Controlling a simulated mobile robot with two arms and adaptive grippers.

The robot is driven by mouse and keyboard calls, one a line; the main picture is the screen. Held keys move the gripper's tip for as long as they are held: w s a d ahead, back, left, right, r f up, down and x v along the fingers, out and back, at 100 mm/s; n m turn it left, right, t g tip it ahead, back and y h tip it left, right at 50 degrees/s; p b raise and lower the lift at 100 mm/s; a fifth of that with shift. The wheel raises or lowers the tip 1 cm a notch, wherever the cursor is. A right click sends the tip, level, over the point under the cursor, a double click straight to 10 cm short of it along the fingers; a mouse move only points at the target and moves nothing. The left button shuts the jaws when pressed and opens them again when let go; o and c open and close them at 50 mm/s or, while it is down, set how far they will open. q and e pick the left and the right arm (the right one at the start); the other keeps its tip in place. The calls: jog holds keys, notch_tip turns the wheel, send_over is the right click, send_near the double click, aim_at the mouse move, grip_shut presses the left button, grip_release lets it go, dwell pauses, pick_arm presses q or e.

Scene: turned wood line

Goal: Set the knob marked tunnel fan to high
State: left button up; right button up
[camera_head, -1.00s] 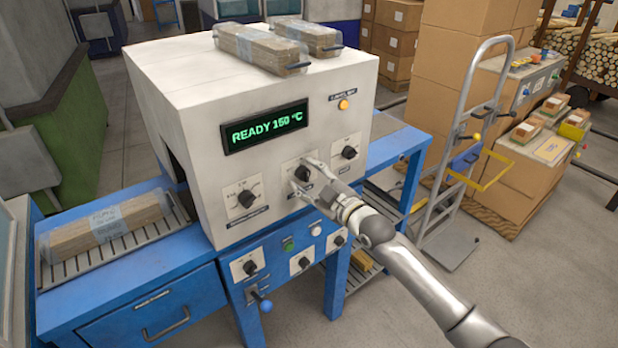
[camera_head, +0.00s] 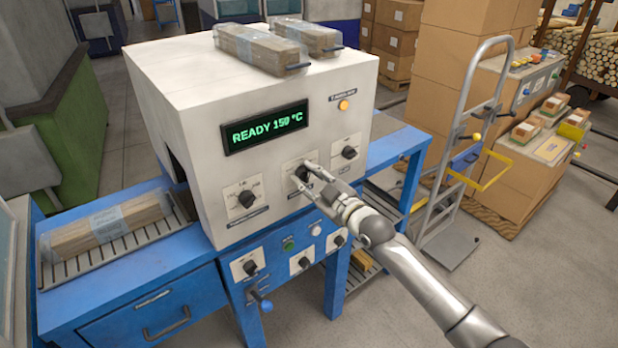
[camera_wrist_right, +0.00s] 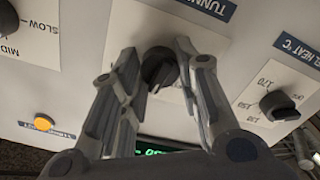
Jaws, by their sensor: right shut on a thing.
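The tunnel fan knob (camera_head: 302,174) is the middle black knob of the upper row on the white machine's front. In the right wrist view the same dark knob (camera_wrist_right: 159,69) sits between my fingers, beside a blue label (camera_wrist_right: 208,7) whose visible part reads "TUNN". The picture there is upside down. My right gripper (camera_head: 307,178) is at the panel, shut on this knob; its two fingers (camera_wrist_right: 158,72) flank it. The knob's scale is mostly covered by the fingers, so I cannot read its setting. My left gripper is not in view.
Other knobs flank it: a left one (camera_head: 246,198) and a right one (camera_head: 349,152). An orange button (camera_head: 343,105) is above, a green display (camera_head: 265,127) upper left. Lower knobs and a blue-balled lever (camera_head: 265,305) sit below. A wrapped bundle (camera_head: 105,228) lies on the left rollers.

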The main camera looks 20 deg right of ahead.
jog(key=m+p, duration=0.1)
jog(key=m, duration=0.9)
jog(key=shift+m+p, duration=0.3)
jog(key=shift+m, duration=0.2)
jog(key=o, duration=1)
jog(key=shift+o, duration=0.2)
jog(key=shift+s, duration=0.1)
jog(key=v, duration=1.2)
